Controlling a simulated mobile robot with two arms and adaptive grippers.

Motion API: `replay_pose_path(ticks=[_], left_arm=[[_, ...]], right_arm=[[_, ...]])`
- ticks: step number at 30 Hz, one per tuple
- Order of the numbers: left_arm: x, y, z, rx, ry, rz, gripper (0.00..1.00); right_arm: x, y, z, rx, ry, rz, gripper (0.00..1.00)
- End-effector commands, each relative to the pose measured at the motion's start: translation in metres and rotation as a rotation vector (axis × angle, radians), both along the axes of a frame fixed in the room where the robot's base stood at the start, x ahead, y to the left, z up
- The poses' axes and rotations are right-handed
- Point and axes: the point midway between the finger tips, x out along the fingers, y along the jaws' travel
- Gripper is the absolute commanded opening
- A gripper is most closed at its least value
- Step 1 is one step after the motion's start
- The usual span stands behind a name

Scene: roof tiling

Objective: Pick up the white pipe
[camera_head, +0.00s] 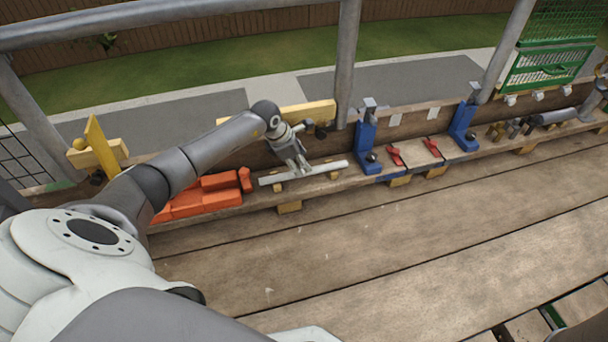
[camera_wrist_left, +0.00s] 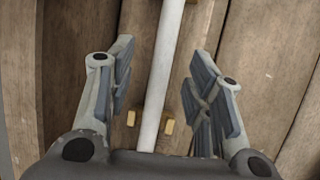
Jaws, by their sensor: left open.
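The white pipe (camera_head: 331,167) lies lengthwise along the wooden shelf, under my left gripper. In the left wrist view the white pipe (camera_wrist_left: 164,70) runs between the two fingers, with a gap on each side. My left gripper (camera_head: 300,172) is open and points down at the pipe near its middle. In the left wrist view the left gripper (camera_wrist_left: 159,72) has its fingers spread on either side of the pipe. The fingers do not appear to touch it. My right gripper does not show.
Orange blocks (camera_head: 202,197) lie left of the pipe. A metal rail post (camera_head: 347,65) rises behind. A green basket (camera_head: 548,66) hangs at the far right. The plank floor (camera_head: 400,235) in front is clear.

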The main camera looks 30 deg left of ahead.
Motion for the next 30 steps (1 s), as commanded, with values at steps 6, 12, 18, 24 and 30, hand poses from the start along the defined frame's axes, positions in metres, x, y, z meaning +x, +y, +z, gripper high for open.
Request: replay_pose_path(ticks=[6,12,18,24,30], left_arm=[[0.003,-0.003,-0.021,-0.002,-0.001,-0.001,0.47],[0.008,-0.007,-0.044,-0.003,0.001,0.002,0.47],[0.013,-0.008,-0.049,-0.001,-0.001,0.001,0.47],[0.013,-0.008,-0.048,-0.001,0.001,0.001,0.44],[0.012,-0.008,-0.048,-0.001,0.001,0.001,0.19]], right_arm=[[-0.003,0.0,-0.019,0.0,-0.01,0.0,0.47],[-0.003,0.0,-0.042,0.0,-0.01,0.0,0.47],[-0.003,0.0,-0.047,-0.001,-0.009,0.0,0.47],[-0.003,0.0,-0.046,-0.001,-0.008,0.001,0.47],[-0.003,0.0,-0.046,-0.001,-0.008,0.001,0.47]])
